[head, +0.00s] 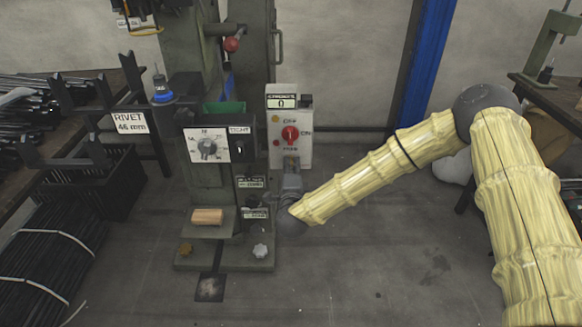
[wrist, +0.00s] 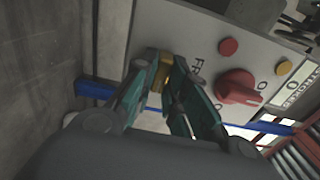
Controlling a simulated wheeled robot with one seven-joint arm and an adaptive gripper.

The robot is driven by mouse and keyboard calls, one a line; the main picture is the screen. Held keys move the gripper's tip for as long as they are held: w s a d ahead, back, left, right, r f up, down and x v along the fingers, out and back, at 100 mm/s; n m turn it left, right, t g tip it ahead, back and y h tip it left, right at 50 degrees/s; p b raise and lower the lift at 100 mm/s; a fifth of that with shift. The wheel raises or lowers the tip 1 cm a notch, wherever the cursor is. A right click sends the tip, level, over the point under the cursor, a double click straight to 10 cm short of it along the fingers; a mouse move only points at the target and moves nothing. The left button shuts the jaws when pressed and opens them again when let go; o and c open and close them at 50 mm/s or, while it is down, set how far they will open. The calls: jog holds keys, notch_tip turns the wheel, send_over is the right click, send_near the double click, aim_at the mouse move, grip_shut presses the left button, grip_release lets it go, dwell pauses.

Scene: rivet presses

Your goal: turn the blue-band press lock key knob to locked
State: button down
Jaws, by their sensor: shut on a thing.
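The lock key knob (wrist: 165,72) is a small brass-yellow piece at the edge of the press's pale control box (wrist: 190,40), beside lettering that starts "FR". My gripper (wrist: 168,66) is shut on it, one teal finger on each side, so only part of the knob shows. In the head view my gripper (head: 291,165) reaches up to the lower front of the control box (head: 276,155) and hides the knob. The key's exact angle cannot be read. The green press (head: 175,50) stands left of the box, with a blue-banded piece (head: 162,97) at its left.
A red selector knob (head: 290,134) sits just above my gripper on the box, and a dial panel (head: 208,146) is to the left. A wooden cylinder (head: 207,216) lies on the press's lower ledge. A black rack (head: 95,185) stands at left. Floor at front right is clear.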

jog(key=c, duration=1.4)
grip_release()
jog(key=shift+c, duration=0.2)
jog(key=s, duration=1.2)
jog(key=shift+f, duration=0.1)
